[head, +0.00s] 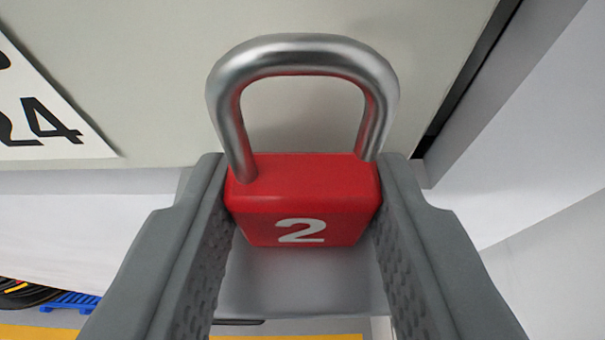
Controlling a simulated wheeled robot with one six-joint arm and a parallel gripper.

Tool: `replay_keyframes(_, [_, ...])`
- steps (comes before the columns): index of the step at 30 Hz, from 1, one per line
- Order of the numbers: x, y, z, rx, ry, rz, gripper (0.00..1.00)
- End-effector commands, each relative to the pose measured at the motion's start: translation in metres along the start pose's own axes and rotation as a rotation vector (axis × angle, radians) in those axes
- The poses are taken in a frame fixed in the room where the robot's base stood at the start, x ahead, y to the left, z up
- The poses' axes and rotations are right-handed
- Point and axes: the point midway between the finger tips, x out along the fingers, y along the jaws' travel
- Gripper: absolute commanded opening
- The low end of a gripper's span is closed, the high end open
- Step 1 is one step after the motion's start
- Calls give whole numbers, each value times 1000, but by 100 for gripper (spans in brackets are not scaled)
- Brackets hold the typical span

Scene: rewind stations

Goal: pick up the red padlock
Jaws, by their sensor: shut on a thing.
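The red padlock (302,199) has a silver shackle and a white number 2 on its body. In the head view it is in the middle, upright, with the shackle pointing up in the picture. My gripper (303,205) is shut on the padlock, with one grey finger against each side of the red body. The shackle looks closed, and both its legs enter the body. Nothing is seen passing through it. I cannot tell whether the padlock touches the surface behind it.
A pale panel (430,75) fills the upper background. A white label (45,110) with black digits, partly cut off, is at the left. A dark gap and a grey edge (505,90) run down the right. A blue item (72,302) and a yellow floor stripe (40,332) show lower left.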

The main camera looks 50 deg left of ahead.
Motion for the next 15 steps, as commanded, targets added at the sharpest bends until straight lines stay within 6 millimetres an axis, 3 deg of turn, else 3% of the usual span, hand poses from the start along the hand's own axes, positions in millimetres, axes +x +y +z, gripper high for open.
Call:
replay_keyframes(8, [-6,0,-5,-3,1,0,9])
replay_keyframes(15, [-19,0,-36,-4,3,1,8])
